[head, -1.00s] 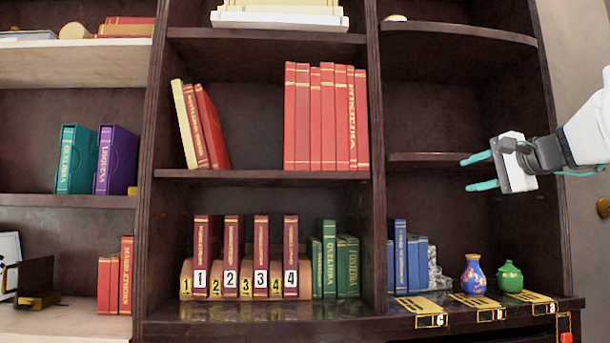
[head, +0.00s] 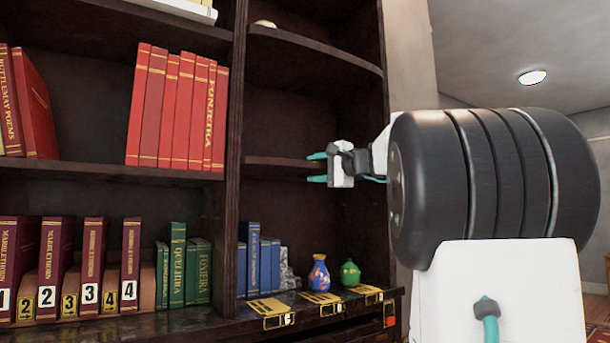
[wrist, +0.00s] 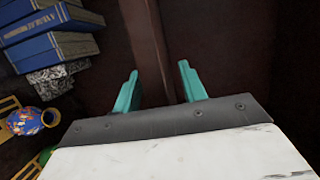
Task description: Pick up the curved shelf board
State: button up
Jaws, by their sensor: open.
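The dark brown curved shelf board (head: 280,162) sits level in the right bay of the bookcase, at mid height. My gripper (head: 317,168) is at its right front, with one teal finger higher and one lower, about level with the board. The fingers are open and apart. In the wrist view, a dark edge (wrist: 148,50) that looks like the board runs up between the spread fingers of my gripper (wrist: 158,88). I cannot tell whether either finger touches it. The hand hides part of the board's right end.
Blue books (head: 250,258), a painted blue vase (head: 319,272) and a green pot (head: 350,273) stand on the ledge below, behind yellow labels. Another curved shelf (head: 315,60) is above.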

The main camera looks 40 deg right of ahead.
jog(key=shift+s, duration=0.1)
grip_shut()
dwell(1.2)
jog(key=shift+r, duration=0.1)
